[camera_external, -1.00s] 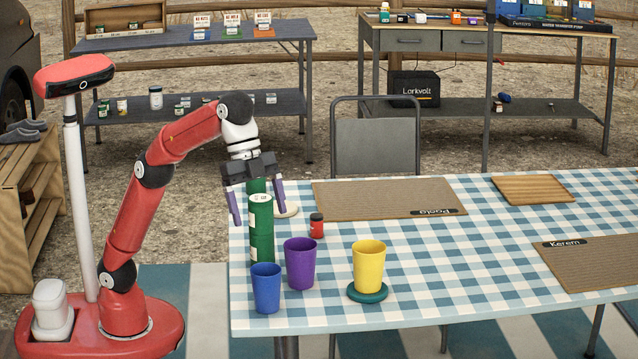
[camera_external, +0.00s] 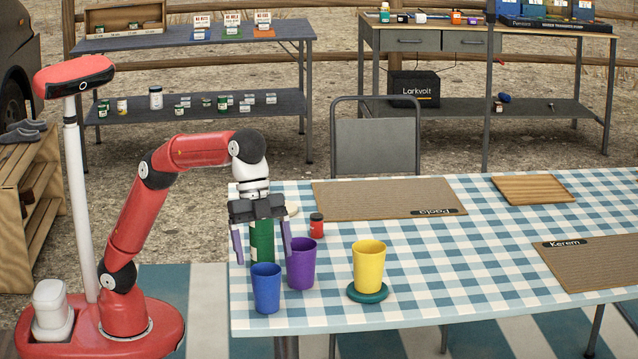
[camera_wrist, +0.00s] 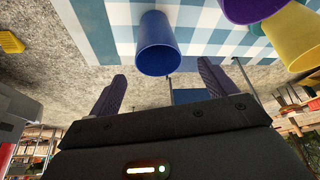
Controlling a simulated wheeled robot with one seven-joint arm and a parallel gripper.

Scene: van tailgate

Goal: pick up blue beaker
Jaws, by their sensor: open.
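The blue beaker (camera_external: 266,288) stands upright near the left front corner of the checked table. In the wrist view the blue beaker (camera_wrist: 157,45) is ahead of the fingers, near the top middle. My gripper (camera_external: 262,255) is open and empty, its purple fingers pointing down, above and behind the blue beaker. In the external view it is in front of a green can (camera_external: 262,240), hiding the can's upper part. In the wrist view the two fingers of my gripper (camera_wrist: 167,85) are spread wide.
A purple beaker (camera_external: 300,265) stands just right of the blue one. A yellow beaker (camera_external: 368,268) is on a green coaster (camera_external: 368,294). A small red jar (camera_external: 317,226) is behind. Placemats (camera_external: 375,196) lie farther back. The table front right is clear.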

